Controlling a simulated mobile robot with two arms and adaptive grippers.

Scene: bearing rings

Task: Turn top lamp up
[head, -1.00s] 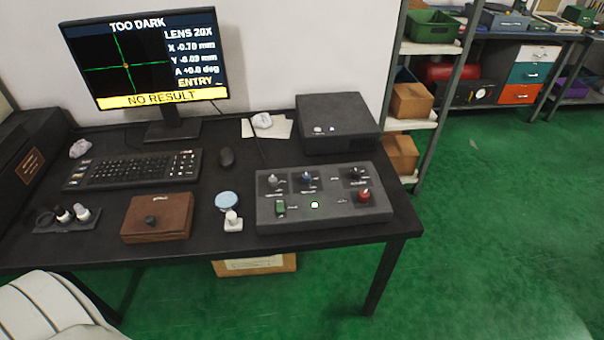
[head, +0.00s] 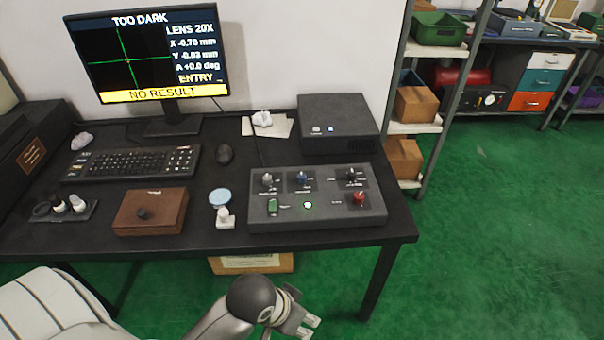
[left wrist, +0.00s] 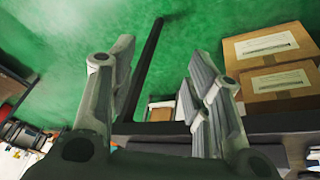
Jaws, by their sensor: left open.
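The grey control box (head: 318,212) sits at the right front of the black desk. The labels are too small to read. The monitor (head: 150,52) shows "TOO DARK" and "NO RESULT". My left gripper (head: 308,326) is open and empty, low in front of the desk, below the control box. It also shows in the left wrist view (left wrist: 160,95), fingers apart. My right gripper is out of view.
A dark box (head: 338,125) stands behind the control box. A shelf rack (head: 425,100) stands to the right.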

